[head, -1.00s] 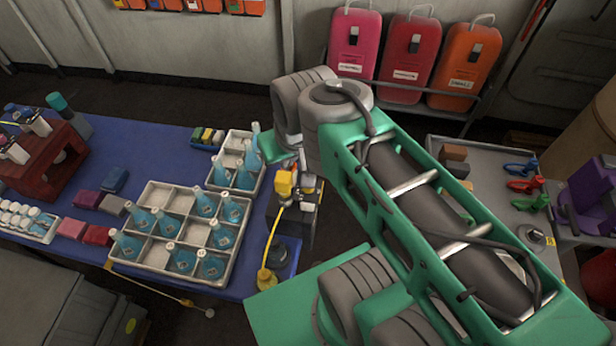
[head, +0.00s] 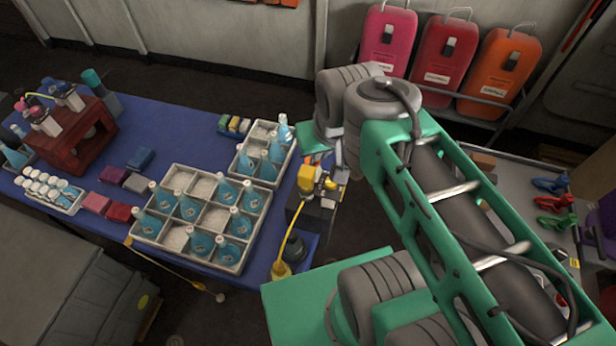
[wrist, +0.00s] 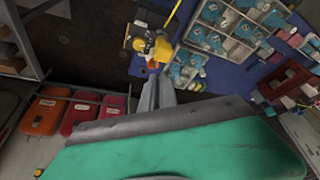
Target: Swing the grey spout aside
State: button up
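A small machine with a yellow head (head: 318,180) stands at the right end of the blue table. It also shows in the wrist view, with its yellow part (wrist: 150,45) at the top centre. A yellow hose runs from it to a yellow foot (head: 281,270). I cannot pick out the grey spout for certain on this machine. My gripper (wrist: 154,90) shows in the wrist view as narrow grey fingers pointing at the machine, close below its yellow part. Touching or apart is unclear. In the head view my arm hides most of the gripper.
White crates (head: 184,245) of blue flasks stand left of the machine on the blue table (head: 150,108). A dark red stand (head: 75,145) is further left. Pink, red and orange cases (head: 437,60) line the back wall. A grey bench is at right.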

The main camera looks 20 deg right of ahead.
aim_at(312, 161)
jog(key=o, duration=0.4)
jog(key=w+f+m+b, duration=0.1)
jog(key=w+f, duration=0.1)
jog(key=w+f+g+b, duration=0.1)
jog(key=w+f, duration=0.1)
jog(key=w+d+f+m+b, duration=0.1)
jog(key=w+f+b, duration=0.1)
jog(key=shift+w+d+m+g+y, duration=0.1)
jog(key=shift+w+m+g+y, duration=0.1)
jog(key=shift+m+g+y, duration=0.15)
jog(key=shift+o, duration=0.6)
jog(key=w+d+f+m+g+b, duration=0.2)
jog(key=w+f, duration=0.4)
jog(key=f, duration=0.1)
jog(key=shift+d+f+y, duration=0.25)
jog(key=shift+f+y, duration=0.15)
jog(key=shift+y, duration=0.05)
jog(key=shift+m, duration=0.25)
jog(key=f, duration=0.5)
jog(key=a+f, duration=0.1)
jog(key=f, duration=0.1)
jog(key=shift+w+f+p, duration=0.35)
jog(key=shift+w, duration=0.05)
grip_shut()
